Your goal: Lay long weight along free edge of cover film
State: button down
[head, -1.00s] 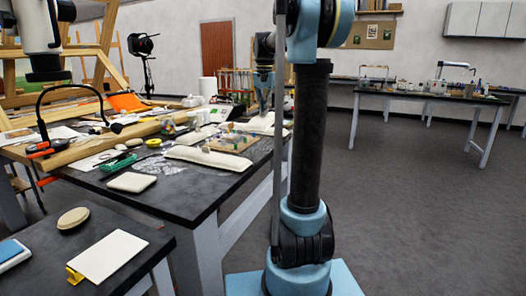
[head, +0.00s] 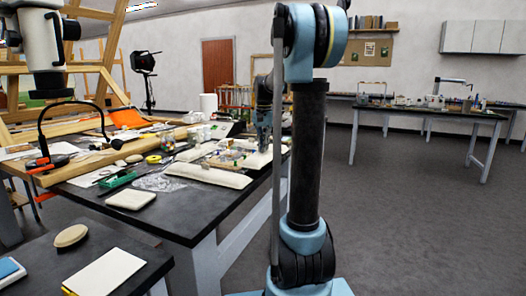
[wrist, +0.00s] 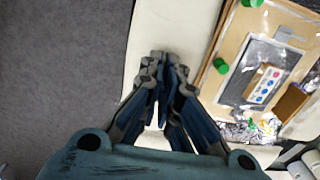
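A long cream weight (wrist: 166,25) runs under my gripper (wrist: 164,66) in the wrist view, just left of the board. My finger pads are close together over its middle. I cannot tell whether they pinch it or only stand above it. In the head view my gripper (head: 263,146) points down at this weight (head: 257,160), at the right side of the board. The board (wrist: 232,40) carries green knobs, a grey sheet and a small panel with coloured dots. A clear, shiny film (wrist: 240,130) shows at its lower part; its free edge is not clear.
Another long cream weight (head: 208,176) lies along the board's near side. A cream pad (head: 131,199), a green tool (head: 118,179) and crumpled clear film (head: 160,181) lie on the dark table (head: 185,222). Open grey floor (head: 400,220) lies to the right.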

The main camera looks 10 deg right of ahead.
jog(key=shift+f, duration=0.7)
jog(key=shift+f, duration=0.35)
jog(key=c, duration=1.8)
grip_release()
notch_tip(320, 180, up, 13)
jog(key=s+f+n+t, duration=0.1)
jog(key=s+f+n, duration=0.1)
jog(key=s+f, duration=0.6)
jog(key=s+f+n, duration=0.2)
jog(key=s+f, duration=0.1)
jog(key=s, duration=0.9)
jog(key=s+f+n+t, duration=0.1)
jog(key=s+f+n, duration=0.2)
jog(key=s+f, duration=1.3)
notch_tip(320, 180, down, 3)
jog(key=shift+r, duration=0.15)
